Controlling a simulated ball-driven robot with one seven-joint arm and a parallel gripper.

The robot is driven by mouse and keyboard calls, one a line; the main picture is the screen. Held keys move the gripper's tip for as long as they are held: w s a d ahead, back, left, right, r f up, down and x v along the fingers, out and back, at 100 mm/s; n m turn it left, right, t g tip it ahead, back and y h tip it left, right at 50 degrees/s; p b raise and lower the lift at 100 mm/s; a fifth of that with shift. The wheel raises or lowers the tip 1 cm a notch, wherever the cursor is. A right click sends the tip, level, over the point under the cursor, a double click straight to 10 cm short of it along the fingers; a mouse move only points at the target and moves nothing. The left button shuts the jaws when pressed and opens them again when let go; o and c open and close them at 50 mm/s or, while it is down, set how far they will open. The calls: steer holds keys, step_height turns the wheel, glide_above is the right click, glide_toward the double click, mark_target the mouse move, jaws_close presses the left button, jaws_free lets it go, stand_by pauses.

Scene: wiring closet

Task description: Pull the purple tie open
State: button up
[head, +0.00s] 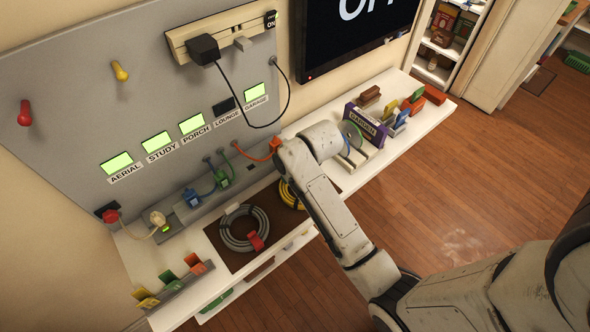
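I cannot make out a purple tie in the head view. On a dark mat (222,250) on the white shelf lies a grey cable coil (228,240) with a red tie (257,241) around its near side. A yellow cable coil (287,197) lies right of it, mostly hidden behind my arm. Any tie on the yellow coil is hidden. My arm reaches over the shelf from the lower right and bends above the yellow coil. My gripper's fingers are hidden behind the arm, so their opening does not show.
Coloured plugs and cables (220,178) line a ledge along the grey wall panel (70,110). A purple GARDEN box (366,124) and several small blocks stand at the shelf's right. A rack of coloured cards (175,285) stands at its left. Wooden floor (480,170) is clear right of the shelf.

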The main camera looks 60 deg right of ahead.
jaws_close()
stand_by(0.4)
steer(key=shift+r, duration=0.1)
steer(key=shift+w+d+r+g+y, duration=0.1)
steer(key=shift+w+r+g+y, duration=0.2)
steer(key=shift+g, duration=0.4)
steer(key=shift+w+d+r+g+y, duration=0.15)
steer(key=shift+w+g, duration=0.2)
steer(key=shift+g, duration=0.35)
steer(key=shift+w+d+r+g+y, duration=0.1)
steer(key=shift+w+g+y, duration=0.15)
steer(key=shift+g, duration=0.45)
steer(key=shift+w+r+g+y, duration=0.1)
steer(key=shift+w+g, duration=0.1)
steer(key=shift+g, duration=0.5)
jaws_free()
